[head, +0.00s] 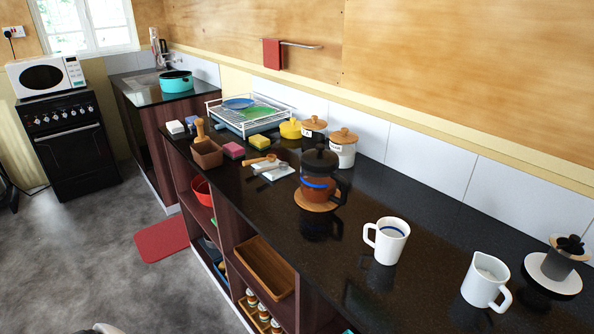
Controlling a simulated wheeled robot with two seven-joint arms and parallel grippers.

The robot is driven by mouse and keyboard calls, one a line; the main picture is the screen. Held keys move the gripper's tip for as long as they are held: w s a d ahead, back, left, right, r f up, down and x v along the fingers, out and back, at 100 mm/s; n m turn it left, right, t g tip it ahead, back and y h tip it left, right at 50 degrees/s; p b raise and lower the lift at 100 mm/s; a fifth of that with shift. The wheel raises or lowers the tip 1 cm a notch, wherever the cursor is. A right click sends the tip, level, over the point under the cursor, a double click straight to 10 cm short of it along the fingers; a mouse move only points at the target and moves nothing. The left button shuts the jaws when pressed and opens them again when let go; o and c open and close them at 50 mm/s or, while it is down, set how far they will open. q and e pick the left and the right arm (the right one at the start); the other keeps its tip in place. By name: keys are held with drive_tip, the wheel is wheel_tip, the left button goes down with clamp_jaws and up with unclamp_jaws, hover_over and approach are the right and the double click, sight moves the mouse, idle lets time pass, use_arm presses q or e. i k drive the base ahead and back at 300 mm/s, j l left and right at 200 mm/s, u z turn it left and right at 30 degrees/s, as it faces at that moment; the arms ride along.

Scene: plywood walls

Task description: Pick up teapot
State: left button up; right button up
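A teapot (320,188) with dark amber sides, a black lid and a black handle on its right stands upright on a round wooden trivet (318,206) on the black counter. A blue band or reflection shows on its side. Its spout cannot be made out. A small yellow lidded pot (290,130) stands farther back. Neither of my grippers can be made out in the head view. A small pale shape shows at the bottom left edge and is too cut off to identify.
The black counter (430,235) bears a white mug (386,241) and a white jug (482,282) to the right of the teapot. Lidded canisters (343,152) stand close behind it. A scale (272,173) and sponges lie to its left. Open shelves (205,223) run below.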

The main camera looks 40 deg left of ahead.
sight(318, 191)
drive_tip(key=u, duration=1.1)
